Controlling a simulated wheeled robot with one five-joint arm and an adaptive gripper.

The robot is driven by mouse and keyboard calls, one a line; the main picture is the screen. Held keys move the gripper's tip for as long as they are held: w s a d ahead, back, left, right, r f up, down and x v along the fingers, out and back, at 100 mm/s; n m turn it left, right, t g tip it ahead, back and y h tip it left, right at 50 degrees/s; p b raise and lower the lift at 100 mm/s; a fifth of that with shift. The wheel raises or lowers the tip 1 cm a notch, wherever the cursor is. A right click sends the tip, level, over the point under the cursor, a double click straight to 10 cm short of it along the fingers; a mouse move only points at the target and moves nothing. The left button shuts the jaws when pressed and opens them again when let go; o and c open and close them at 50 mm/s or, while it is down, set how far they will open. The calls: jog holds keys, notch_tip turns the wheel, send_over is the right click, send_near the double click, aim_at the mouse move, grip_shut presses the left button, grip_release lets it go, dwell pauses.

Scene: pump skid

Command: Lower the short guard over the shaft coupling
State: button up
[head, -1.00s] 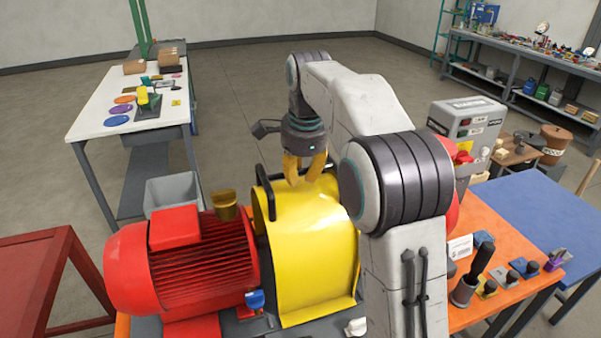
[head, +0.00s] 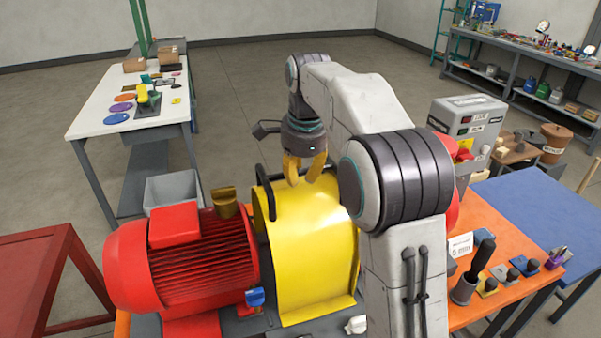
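A large yellow curved guard (head: 312,262) stands on the skid just right of the red motor (head: 182,268), with a black handle (head: 265,192) at its left edge. I cannot tell whether this is the short guard. The shaft coupling is not visible; the guard covers the space beside the motor. My gripper (head: 304,180) has yellow fingers and points down just above the top of the guard, right of the handle. The fingers look apart with nothing visible between them. My arm hides the guard's right side and much of the pump end.
A grey control box (head: 468,130) stands behind my arm on the right. Several small tools and blocks lie on the orange bench (head: 490,215). A grey bin (head: 172,190) is behind the motor.

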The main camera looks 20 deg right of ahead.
jog(key=o, duration=0.5)
jog(key=shift+r, duration=0.1)
jog(key=shift+c, duration=0.2)
jog(key=shift+s+f, duration=0.1)
jog(key=shift+f, duration=0.1)
jog(key=v, duration=1.2)
jog(key=shift+r, duration=0.1)
jog(key=s+f+n, duration=0.6)
jog(key=s, duration=0.3)
jog(key=s+a+f+n+t, duration=0.1)
jog(key=s+f+n, duration=0.4)
jog(key=s, duration=0.3)
jog(key=s+f+n+t, duration=0.1)
jog(key=s+f+n, duration=0.5)
jog(key=s, duration=0.3)
jog(key=shift+s+a+f+n, duration=0.3)
jog(key=shift+s+a+n, duration=0.05)
jog(key=shift+n, duration=0.15)
